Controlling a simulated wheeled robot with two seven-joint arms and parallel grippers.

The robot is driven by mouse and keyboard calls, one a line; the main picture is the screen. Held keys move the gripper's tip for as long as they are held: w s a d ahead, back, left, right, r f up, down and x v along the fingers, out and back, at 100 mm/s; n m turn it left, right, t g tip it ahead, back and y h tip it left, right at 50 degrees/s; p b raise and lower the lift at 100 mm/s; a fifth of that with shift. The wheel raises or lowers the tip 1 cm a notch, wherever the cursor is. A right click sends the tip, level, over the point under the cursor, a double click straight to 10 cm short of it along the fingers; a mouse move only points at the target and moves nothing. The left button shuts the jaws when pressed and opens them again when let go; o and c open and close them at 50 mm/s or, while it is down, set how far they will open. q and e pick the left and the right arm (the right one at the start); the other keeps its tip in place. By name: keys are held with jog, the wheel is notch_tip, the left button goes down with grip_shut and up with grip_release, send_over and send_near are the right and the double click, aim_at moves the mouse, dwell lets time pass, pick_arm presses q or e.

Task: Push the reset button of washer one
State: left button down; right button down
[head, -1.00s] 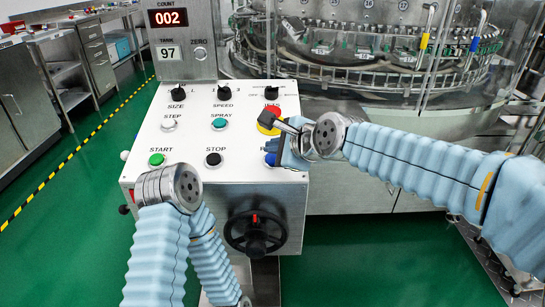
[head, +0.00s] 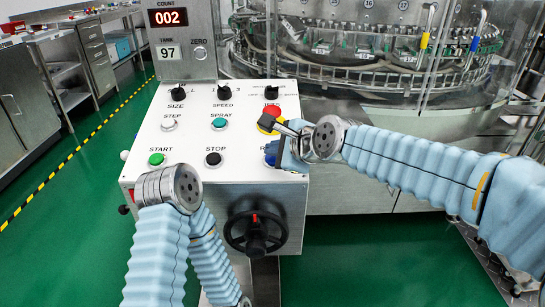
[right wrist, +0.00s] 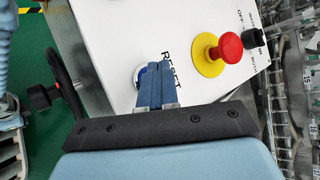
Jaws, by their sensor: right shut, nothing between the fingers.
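The washer's white control panel (head: 190,143) faces me in the head view. The blue reset button (head: 269,159) is at its lower right, partly covered by my right gripper. My right gripper (head: 282,157) is shut and empty, its blue fingers pointing down at the panel. In the right wrist view the shut fingertips (right wrist: 152,72) overlap the blue button (right wrist: 138,75) beside the RESET label. I cannot tell whether they touch it or whether it is pressed. My left arm is folded at the lower left of the head view, with its gripper out of sight.
A red emergency stop knob (head: 268,120) on a yellow disc stands close behind the right gripper. A green start button (head: 156,159) and black stop button (head: 213,159) are to the left. A handwheel (head: 254,232) is below; the glazed washer (head: 370,60) stands behind.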

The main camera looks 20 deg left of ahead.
jog(key=shift+w+f, duration=0.15)
jog(key=shift+f, duration=0.35)
dwell(0.4)
jog(key=shift+r, duration=0.1)
jog(key=shift+s+r+p, duration=0.25)
jog(key=shift+r+p, duration=0.45)
jog(key=shift+r, duration=0.05)
jog(key=r+p, duration=0.1)
jog(key=p, duration=0.1)
jog(key=r, duration=0.1)
jog(key=shift+s+d+r+p, duration=0.1)
jog(key=shift+s+r+p, duration=0.15)
jog(key=shift+r+p, duration=0.15)
jog(key=shift+s+d+r+p, duration=0.1)
jog(key=shift+s+r+p, duration=0.1)
jog(key=shift+r+p, duration=0.3)
jog(key=shift+s+r+p, duration=0.2)
jog(key=shift+r+p, duration=0.05)
jog(key=shift+r, duration=0.3)
